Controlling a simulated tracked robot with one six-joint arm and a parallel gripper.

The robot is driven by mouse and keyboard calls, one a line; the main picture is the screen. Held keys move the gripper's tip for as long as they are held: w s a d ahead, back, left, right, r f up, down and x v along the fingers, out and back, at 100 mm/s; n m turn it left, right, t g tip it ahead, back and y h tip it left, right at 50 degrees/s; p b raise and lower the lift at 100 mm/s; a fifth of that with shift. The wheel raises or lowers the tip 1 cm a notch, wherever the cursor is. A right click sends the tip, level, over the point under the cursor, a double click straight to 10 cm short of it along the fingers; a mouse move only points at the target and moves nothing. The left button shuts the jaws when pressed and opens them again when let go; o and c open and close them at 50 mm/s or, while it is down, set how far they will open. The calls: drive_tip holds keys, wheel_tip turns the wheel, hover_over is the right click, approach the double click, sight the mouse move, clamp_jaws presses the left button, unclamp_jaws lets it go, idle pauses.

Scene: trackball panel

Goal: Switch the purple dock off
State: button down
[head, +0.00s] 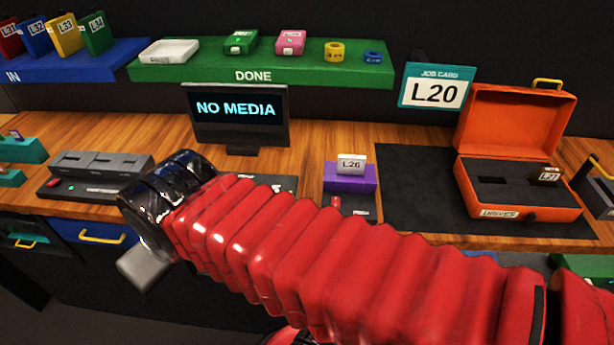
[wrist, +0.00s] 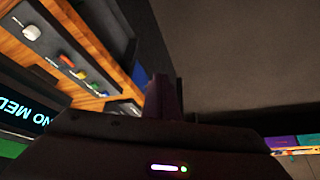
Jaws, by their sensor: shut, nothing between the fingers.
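The purple dock (head: 350,180) stands on the wooden bench right of the middle in the head view. A white drive labelled L26 (head: 351,164) sits upright in it. In front of the dock is a small dark plate (head: 358,210) with a red part (head: 336,203) that may be its switch; my red arm partly covers this area. My gripper (wrist: 165,85) shows as dark, shut fingers in the wrist view, with nothing between them. In the head view my wrist is at the left, well away from the dock, and the fingertips cannot be made out clearly.
A monitor (head: 238,113) reads NO MEDIA. A grey multi-slot dock (head: 100,165) with a green light is at left. A dark mat (head: 405,185) and an open orange case (head: 520,195) lie right. The green DONE shelf (head: 200,72) and L20 job card (head: 437,92) are behind.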

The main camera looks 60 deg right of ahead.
drive_tip(key=w+d+r+m+g+h, duration=0.1)
drive_tip(key=w+d+r+m+g, duration=0.15)
drive_tip(key=d, duration=0.75)
drive_tip(key=m+g+y, duration=0.1)
drive_tip(key=m+g, duration=0.2)
drive_tip(key=m, duration=0.7)
hover_over(336, 199)
drive_tip(key=shift+a+r, duration=0.1)
drive_tip(key=shift+r, duration=0.25)
wheel_tip(336, 199, down, 14)
drive_tip(key=shift+f, duration=0.1)
